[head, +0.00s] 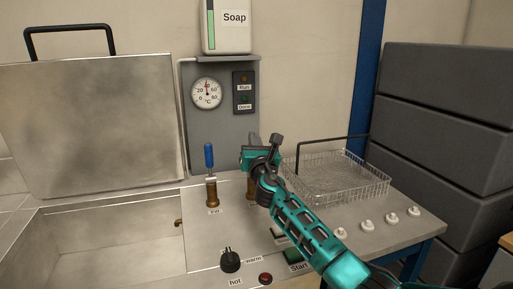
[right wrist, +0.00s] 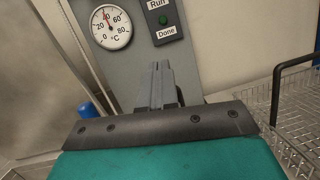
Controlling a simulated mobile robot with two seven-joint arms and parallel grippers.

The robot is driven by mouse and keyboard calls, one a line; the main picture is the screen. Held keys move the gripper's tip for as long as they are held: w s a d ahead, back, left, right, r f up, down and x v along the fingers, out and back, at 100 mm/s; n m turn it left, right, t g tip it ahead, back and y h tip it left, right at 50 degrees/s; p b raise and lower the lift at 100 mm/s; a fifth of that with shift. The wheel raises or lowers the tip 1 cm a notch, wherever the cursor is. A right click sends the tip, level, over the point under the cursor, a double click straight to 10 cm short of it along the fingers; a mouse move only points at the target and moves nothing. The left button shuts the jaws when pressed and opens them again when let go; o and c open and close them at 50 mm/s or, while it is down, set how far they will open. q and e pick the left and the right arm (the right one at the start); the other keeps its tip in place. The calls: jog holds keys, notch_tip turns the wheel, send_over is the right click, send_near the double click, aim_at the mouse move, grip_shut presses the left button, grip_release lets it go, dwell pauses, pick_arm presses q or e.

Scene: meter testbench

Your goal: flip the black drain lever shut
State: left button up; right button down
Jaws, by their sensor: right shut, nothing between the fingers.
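My right gripper (head: 253,138) is shut and empty, raised in front of the grey gauge panel. Its closed fingers also show in the right wrist view (right wrist: 161,72). A second brass valve base (head: 251,189) stands on the steel deck, mostly hidden behind my right gripper and wrist. I cannot make out the black drain lever; a dark upright piece by the wrist may be part of my gripper. The fill valve has an upright blue lever (head: 209,157), left of the gripper; its blue end shows in the right wrist view (right wrist: 88,112). My left gripper is out of view.
An open basin (head: 110,245) with a raised lid (head: 90,125) lies left. A wire basket (head: 340,178) stands right of my gripper. A black hot/warm knob (head: 230,262) and several white round pieces (head: 367,225) sit on the deck. A thermometer gauge (head: 206,93) is behind.

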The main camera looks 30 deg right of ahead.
jog(key=shift+w+r, duration=0.15)
jog(key=shift+w, duration=0.2)
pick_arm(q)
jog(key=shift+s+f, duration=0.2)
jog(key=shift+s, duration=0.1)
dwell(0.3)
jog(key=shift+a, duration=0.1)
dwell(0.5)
